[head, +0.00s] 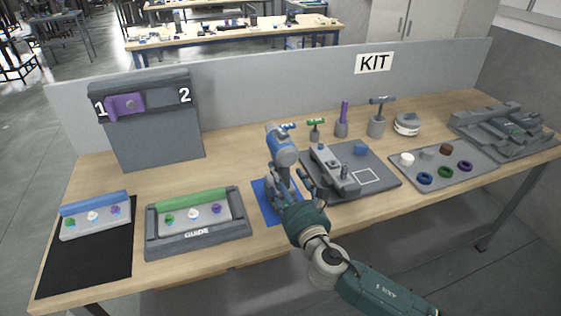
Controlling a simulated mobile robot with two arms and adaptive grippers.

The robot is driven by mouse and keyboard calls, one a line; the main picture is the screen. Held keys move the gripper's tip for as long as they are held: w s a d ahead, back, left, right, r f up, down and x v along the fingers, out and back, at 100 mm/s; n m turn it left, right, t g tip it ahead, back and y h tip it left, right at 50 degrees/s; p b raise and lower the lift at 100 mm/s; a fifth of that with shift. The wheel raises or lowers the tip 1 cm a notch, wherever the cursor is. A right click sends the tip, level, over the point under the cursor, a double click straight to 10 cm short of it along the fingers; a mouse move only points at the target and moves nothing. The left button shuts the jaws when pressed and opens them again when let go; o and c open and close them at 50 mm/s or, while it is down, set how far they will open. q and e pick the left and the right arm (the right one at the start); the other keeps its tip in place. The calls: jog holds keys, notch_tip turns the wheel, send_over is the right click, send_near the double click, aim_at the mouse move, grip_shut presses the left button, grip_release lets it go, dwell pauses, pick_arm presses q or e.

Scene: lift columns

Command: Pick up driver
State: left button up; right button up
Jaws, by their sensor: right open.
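The driver (283,152), a blue and grey power tool, stands upright near the middle of the table, above a blue mat (264,213). My right arm comes in from the lower right. My right gripper (287,184) is open at the lower part of the driver, in front of its handle. The gripper hides much of the driver's lower end, and I cannot tell whether the fingers touch it. My left gripper is not in view.
A grey fixture plate (385,175) is close right of the driver. The GUIDE tray (198,240) is to its left. Small holders with tools, including a green-handled one (316,130), stand behind. A grey partition (240,100) closes the back.

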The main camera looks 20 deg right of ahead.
jog(key=w+p, duration=0.1)
jog(key=w, duration=0.4)
jog(key=shift+d+r, duration=0.1)
jog(key=shift+w, duration=0.4)
jog(key=shift+s, duration=0.15)
jog(key=shift+c, duration=0.3)
jog(key=c, duration=0.4)
grip_shut()
jog(key=shift+r, duration=0.15)
